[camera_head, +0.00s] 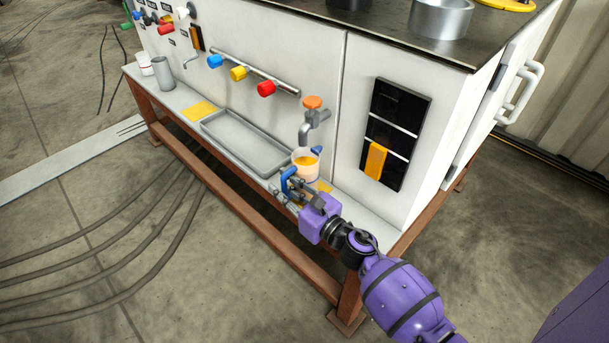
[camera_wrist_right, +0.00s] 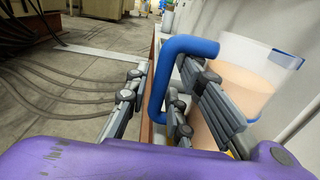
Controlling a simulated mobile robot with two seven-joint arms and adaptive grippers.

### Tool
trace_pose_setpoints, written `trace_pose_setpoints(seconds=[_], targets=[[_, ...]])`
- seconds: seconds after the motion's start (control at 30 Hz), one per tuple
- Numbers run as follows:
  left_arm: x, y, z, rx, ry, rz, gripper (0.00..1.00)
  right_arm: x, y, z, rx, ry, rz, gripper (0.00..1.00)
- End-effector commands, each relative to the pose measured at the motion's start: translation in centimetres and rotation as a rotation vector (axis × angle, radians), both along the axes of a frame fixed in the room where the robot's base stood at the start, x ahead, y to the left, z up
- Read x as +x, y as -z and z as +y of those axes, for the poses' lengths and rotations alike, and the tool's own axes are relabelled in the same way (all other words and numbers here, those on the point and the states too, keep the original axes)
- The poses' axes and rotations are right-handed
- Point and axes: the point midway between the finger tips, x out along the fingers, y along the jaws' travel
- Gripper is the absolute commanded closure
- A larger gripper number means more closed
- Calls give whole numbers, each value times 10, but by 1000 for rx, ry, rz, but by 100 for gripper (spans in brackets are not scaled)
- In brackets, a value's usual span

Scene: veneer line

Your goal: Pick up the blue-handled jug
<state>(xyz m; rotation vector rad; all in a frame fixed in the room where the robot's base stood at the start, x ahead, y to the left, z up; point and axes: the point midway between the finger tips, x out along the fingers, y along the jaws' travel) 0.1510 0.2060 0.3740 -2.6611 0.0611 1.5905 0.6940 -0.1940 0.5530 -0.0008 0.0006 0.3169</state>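The blue-handled jug (camera_head: 306,172) stands upright on the bench shelf under the tap, a clear cup with an orange-toned content. In the right wrist view the jug (camera_wrist_right: 250,85) is at the right, with its blue handle (camera_wrist_right: 157,100) toward me. My right gripper (camera_head: 288,190) is at the handle side of the jug. In the wrist view the right gripper (camera_wrist_right: 162,85) is open, with one finger on each side of the handle and visible gaps. The handle's lower end is partly hidden by the fingers. My left gripper is not in view.
A tap (camera_head: 313,120) with an orange knob hangs above the jug. A shallow grey tray (camera_head: 240,142) lies left of it. A grey cup (camera_head: 163,73) and a white cup (camera_head: 144,64) stand at the far left. A white cabinet wall rises behind the shelf.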

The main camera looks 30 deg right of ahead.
Motion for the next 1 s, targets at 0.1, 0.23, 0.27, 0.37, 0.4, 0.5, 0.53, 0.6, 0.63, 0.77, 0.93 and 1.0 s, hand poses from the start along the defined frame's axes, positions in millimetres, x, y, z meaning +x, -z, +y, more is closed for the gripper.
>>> trace_pose_setpoints(seconds=[0.1,0.23,0.27,0.37,0.4,0.5,0.53,0.6,0.63,0.77,0.93,1.0], targets=[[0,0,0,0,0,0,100,0,0,0,0,0,0,94],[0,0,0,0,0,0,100,0,0,0,1,0,0,100],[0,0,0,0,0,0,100,0,0,0,1,0,0,100],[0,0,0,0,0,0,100,0,0,0,1,0,-1,100],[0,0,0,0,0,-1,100,0,0,0,1,0,-1,100],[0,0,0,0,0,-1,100,0,-2,0,0,-1,-4,100],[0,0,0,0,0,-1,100,0,-2,0,0,-1,-4,100],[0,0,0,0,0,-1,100,0,-2,0,0,-1,-3,100],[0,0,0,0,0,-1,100,0,-2,0,0,-1,-3,100],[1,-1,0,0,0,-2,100,0,-3,0,0,-1,-3,100],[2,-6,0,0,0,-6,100,2,-10,-4,0,-1,-4,100],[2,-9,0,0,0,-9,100,3,-15,-8,0,-1,-5,100]])
